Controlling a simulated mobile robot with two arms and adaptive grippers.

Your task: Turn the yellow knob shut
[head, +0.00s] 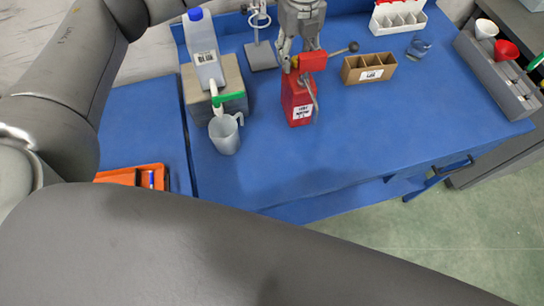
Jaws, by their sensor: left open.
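A red can (297,103) with a white label stands upright on the blue bench. It has a red head (313,61) on top with a dark lever ending in a black ball. A small yellow knob (294,62) shows at the left end of the red head. My left gripper (299,46) points down from the top edge, just above the knob and head, with its fingers apart. I cannot tell whether a finger touches the knob; part of it is hidden. My right gripper is not in view.
A pale jug with a blue cap (204,50) sits on a block, its green-collared spout over a grey pitcher (224,133). A ring stand (262,55) and a brown divided box (368,69) flank the can. The bench (300,165) front is clear.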

